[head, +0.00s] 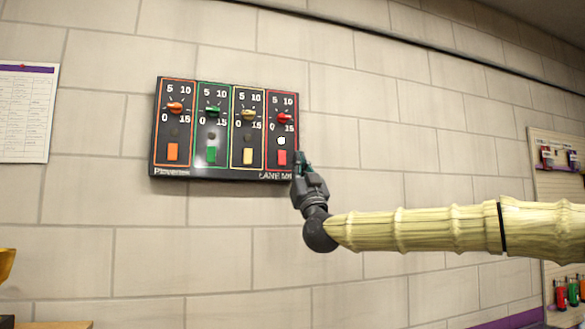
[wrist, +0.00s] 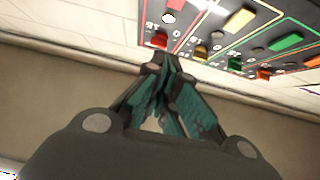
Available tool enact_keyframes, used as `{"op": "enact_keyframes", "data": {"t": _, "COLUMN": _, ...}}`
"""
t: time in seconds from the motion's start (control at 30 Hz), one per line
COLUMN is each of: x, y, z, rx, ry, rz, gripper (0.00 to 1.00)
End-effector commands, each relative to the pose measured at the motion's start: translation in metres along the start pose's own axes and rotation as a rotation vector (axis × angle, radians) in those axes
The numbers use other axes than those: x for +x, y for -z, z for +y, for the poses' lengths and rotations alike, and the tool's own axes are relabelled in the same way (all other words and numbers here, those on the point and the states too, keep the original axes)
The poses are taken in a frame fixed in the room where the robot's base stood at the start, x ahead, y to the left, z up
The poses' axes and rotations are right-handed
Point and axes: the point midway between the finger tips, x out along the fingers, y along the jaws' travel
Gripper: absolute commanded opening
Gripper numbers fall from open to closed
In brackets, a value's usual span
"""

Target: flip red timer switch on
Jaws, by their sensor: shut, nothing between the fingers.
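The black timer panel (head: 190,176) is on the block wall, with orange, green, yellow and red columns. The red column is at the far right, with a red knob (head: 284,118), a bright white round lamp (head: 281,141) and a red switch (head: 282,157) below. My gripper (head: 302,160) is shut and empty, just right of the red switch by the panel's lower right edge. I cannot tell whether it touches the panel.
The orange switch (head: 172,152), green switch (head: 211,155) and yellow switch (head: 247,156) stand left of the red one, their lamps dark. A paper chart (head: 25,112) hangs at the left. A display board (head: 557,180) is at the far right.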

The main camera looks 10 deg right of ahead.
Motion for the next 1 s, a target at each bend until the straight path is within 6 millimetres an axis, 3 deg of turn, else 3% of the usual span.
{"op": "enact_keyframes", "data": {"t": 0.1, "x": -0.014, "y": 0.001, "z": -0.002, "rx": 0.001, "ry": 0.003, "rz": 0.000, "gripper": 0.00}}
{"op": "enact_keyframes", "data": {"t": 0.33, "x": -0.021, "y": 0.004, "z": -0.004, "rx": 0.002, "ry": 0.004, "rz": 0.000, "gripper": 0.00}}
{"op": "enact_keyframes", "data": {"t": 0.83, "x": -0.020, "y": 0.004, "z": -0.004, "rx": 0.002, "ry": 0.004, "rz": 0.000, "gripper": 0.00}}
{"op": "enact_keyframes", "data": {"t": 1.0, "x": -0.005, "y": 0.017, "z": -0.004, "rx": 0.003, "ry": 0.004, "rz": 0.000, "gripper": 0.00}}
